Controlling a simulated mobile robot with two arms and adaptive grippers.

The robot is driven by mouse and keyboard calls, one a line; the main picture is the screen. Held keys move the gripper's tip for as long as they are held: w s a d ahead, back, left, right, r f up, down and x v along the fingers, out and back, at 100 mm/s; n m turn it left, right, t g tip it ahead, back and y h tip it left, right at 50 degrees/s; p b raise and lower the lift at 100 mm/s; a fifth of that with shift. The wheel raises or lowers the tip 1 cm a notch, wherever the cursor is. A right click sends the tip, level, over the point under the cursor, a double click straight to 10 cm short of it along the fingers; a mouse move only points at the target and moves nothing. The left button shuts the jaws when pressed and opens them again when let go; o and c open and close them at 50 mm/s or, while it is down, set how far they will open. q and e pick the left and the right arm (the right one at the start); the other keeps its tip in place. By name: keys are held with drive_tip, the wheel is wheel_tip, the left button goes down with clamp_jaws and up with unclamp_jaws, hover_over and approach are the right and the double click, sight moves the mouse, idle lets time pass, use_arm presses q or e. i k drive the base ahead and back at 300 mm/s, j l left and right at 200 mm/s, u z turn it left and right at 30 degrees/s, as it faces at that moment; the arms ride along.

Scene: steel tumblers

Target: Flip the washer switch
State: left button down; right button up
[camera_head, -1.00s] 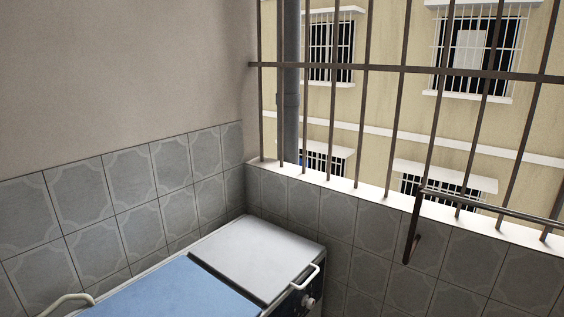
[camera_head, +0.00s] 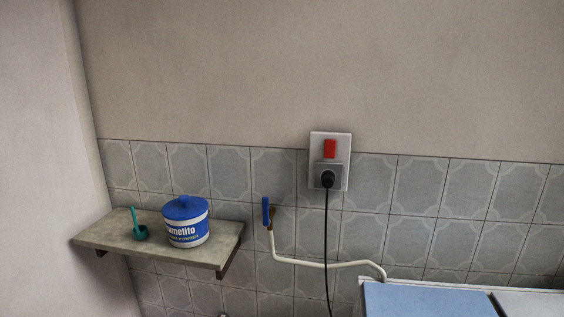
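A steel wall plate (camera_head: 342,143) is fixed to the wall near the middle of the view. A red switch (camera_head: 330,148) sits in its upper part. A black plug (camera_head: 327,179) is in the socket below the switch, and a black cord (camera_head: 326,245) hangs down from it. The washer (camera_head: 425,300), with a blue lid, shows at the lower right, only its top in view. Neither of my grippers is in view. Whether the switch is on or off I cannot tell.
A stone shelf (camera_head: 120,239) on the left wall side holds a blue and white tub (camera_head: 186,227) and a small green scoop (camera_head: 139,230). A tap with a blue handle (camera_head: 266,211) feeds a white hose (camera_head: 310,264) to the washer. The wall around the plate is clear.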

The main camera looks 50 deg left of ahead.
sight(330, 146)
drive_tip(key=u, duration=1.3)
